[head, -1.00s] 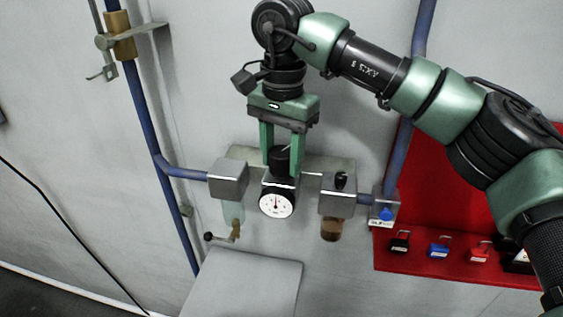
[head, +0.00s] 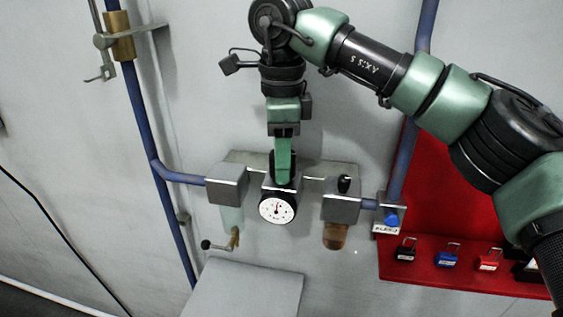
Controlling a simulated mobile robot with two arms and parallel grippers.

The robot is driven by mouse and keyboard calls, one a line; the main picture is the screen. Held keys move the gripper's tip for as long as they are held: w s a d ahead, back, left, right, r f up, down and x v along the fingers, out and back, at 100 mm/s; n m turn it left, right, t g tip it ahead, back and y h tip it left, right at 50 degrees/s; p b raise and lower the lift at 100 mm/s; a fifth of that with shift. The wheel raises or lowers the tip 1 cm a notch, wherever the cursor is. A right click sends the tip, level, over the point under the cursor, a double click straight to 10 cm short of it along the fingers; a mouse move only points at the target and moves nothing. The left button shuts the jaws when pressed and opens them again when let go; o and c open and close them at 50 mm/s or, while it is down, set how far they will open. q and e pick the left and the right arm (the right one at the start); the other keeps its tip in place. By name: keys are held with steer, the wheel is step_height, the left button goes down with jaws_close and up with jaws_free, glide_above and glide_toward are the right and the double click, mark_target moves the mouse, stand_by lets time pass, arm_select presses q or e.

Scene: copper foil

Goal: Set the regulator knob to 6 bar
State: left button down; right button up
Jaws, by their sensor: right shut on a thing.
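The regulator knob (head: 271,162) is black and sits on top of the regulator block, mostly hidden behind the fingers of my right gripper (head: 284,178). My right gripper points down from above and is shut on the knob, its jaws seen edge-on. The round white pressure gauge (head: 277,207) faces me on the front of the regulator, just below the fingers. Its needle points roughly upward; the numbers are too small to read. My left gripper is not in view.
A grey filter block (head: 227,184) with a clear bowl stands left of the regulator, and a lubricator block (head: 341,206) with an amber bowl right. Blue pipes (head: 180,176) run along the wall. A red board (head: 420,190) with several padlocks is at right. A grey panel (head: 245,289) lies below.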

steer(key=m+b, duration=0.1)
steer(key=m, duration=0.4)
steer(key=shift+m, duration=0.3)
steer(key=m+b, duration=0.1)
steer(key=m, duration=0.3)
steer(key=shift+w, duration=0.1)
steer(key=m+b, duration=0.1)
steer(key=m, duration=0.4)
steer(key=m+b, duration=0.1)
steer(key=m, duration=0.3)
steer(key=o, duration=1.4)
